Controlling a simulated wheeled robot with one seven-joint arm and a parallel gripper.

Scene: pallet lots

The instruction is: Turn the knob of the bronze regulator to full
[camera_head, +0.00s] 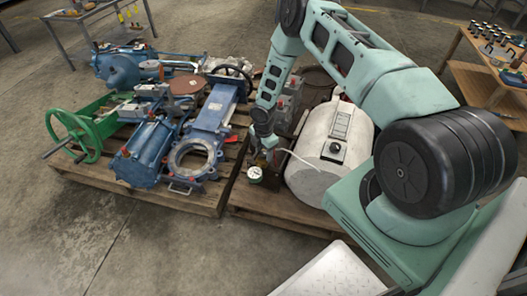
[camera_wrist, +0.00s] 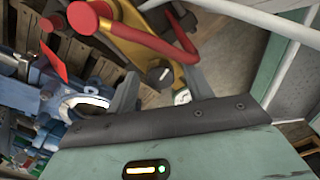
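The bronze regulator (camera_wrist: 138,52) fills the upper middle of the wrist view, a yellowish metal body with red fittings. Its dark knob (camera_wrist: 160,76) bears a pale pointer mark, and a white-faced gauge (camera_wrist: 182,97) sits beside it. In the head view the gauge (camera_head: 255,174) shows at the pallet's front, while my gripper covers most of the regulator. My gripper (camera_head: 263,154) is pointed down at the regulator. In the wrist view its two grey fingers stand apart, one either side of the knob, with gaps visible; whether they touch it is unclear.
Blue valves (camera_head: 205,135) and a green handwheel (camera_head: 73,136) crowd the left pallet.

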